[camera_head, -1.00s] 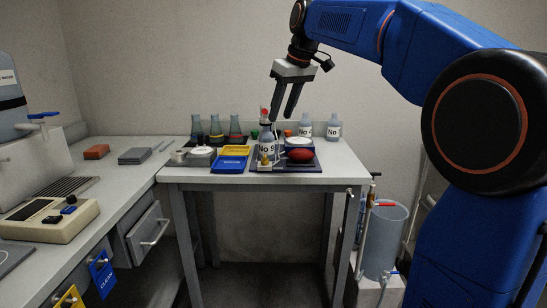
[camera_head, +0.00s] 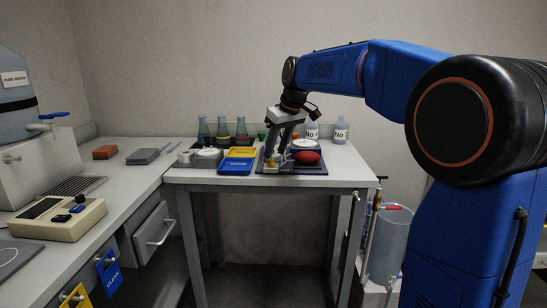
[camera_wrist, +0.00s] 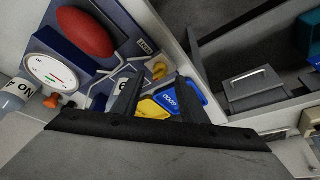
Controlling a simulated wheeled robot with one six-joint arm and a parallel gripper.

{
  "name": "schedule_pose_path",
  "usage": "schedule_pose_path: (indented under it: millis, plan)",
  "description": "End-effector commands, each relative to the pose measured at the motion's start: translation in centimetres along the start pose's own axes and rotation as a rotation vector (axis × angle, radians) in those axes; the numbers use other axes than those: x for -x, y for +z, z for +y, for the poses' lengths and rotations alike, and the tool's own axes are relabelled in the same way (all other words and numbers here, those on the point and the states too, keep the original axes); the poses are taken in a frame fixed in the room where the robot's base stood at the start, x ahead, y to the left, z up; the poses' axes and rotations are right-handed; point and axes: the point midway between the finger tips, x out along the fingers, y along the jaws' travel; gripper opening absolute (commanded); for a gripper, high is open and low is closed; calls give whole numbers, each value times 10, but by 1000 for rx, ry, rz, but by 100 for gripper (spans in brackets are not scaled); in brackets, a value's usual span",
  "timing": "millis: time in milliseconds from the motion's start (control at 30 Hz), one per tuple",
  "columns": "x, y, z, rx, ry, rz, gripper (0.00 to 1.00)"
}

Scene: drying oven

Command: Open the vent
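A dark blue board (camera_head: 318,170) on the table carries a dial gauge (camera_wrist: 53,70) and a red bulb (camera_wrist: 85,32). A small yellow fitting (camera_wrist: 160,70) shows near the board's edge in the wrist view, just beyond my fingertips. In the wrist view, my gripper (camera_wrist: 155,92) shows nothing clearly held. The fingers hide part of the board.
Yellow (camera_head: 240,152) and blue (camera_head: 234,167) trays lie left of the board. Several flasks (camera_head: 222,130) and labelled bottles (camera_head: 340,129) stand behind. A side bench (camera_head: 120,180) with a drawer is at left.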

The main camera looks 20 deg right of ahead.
Motion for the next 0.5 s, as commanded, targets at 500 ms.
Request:
schedule_pose_path:
  millis: [500]
  plan:
    - [-37,0,0,0,0,0,39]
